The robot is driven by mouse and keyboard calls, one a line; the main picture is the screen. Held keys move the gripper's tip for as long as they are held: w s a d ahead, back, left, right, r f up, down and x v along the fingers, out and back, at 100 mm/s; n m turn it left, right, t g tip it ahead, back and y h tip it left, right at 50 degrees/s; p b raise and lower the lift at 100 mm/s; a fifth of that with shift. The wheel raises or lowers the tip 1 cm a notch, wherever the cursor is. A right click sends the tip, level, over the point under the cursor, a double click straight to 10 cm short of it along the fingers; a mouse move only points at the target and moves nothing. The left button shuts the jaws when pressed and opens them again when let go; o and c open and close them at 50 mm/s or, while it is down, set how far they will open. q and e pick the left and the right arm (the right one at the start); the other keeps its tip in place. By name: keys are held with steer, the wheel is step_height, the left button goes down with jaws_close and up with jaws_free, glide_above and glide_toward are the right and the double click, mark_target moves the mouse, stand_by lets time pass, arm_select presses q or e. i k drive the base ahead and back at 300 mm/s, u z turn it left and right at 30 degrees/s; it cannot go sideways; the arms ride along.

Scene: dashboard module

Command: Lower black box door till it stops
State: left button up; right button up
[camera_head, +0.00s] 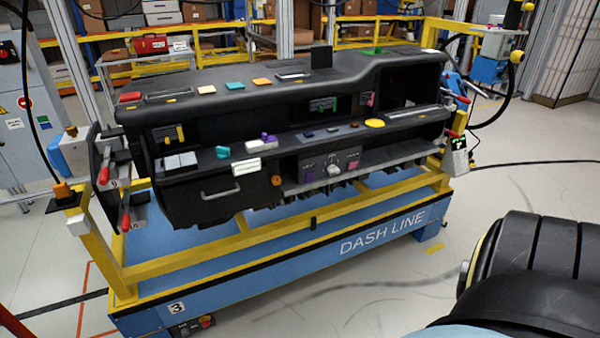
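A black dashboard module (280,92) rests on a yellow and blue wheeled stand. At its lower left front is a black box door (247,201) with a grey bar handle (220,193). The door's front face looks upright, and whether it is fully shut cannot be told. An orange knob (276,180) sits at the door's right side. Neither of my grippers is in view. A black rounded part of my own body fills the lower right corner, well apart from the door.
The stand's yellow rail (190,262) and blue base (280,280) run in front, below the door. Red-handled clamps (104,168) stand at the module's left end. The grey floor in front is clear. Shelves with boxes stand behind.

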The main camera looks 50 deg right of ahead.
mark_target(208, 198)
steer(key=z, duration=0.3)
steer(key=i, duration=1)
